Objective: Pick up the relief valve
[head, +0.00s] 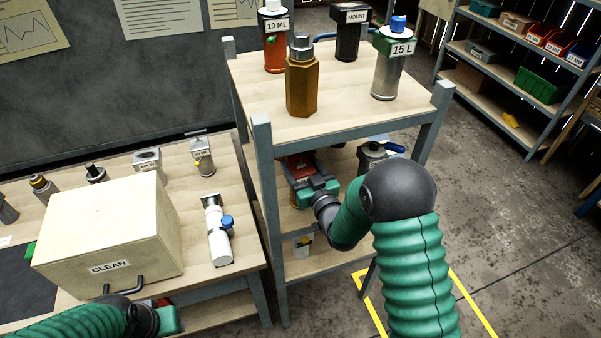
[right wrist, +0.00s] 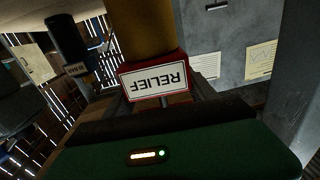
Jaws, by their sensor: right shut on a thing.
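The relief valve shows in the right wrist view as a red block (right wrist: 172,68) with a white RELIEF label, upside down in the picture. A brown-gold body appears directly above it there; I cannot tell if it belongs to the valve. In the head view a red part (head: 298,165) shows at the tip of my right gripper (head: 312,186), by the rack's left side below its top board. My right gripper is shut on the valve; the fingertips are mostly hidden. My left gripper (head: 165,318) is at the lower left, in front of the CLEAN box, its jaws unclear.
The rack's top (head: 340,112) holds a gold hexagonal part (head: 302,88), a 15 L canister (head: 388,75), a 10 ML bottle (head: 275,52) and a black MOUNT part (head: 347,38). A grey post (head: 265,170) stands close left of my right gripper.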

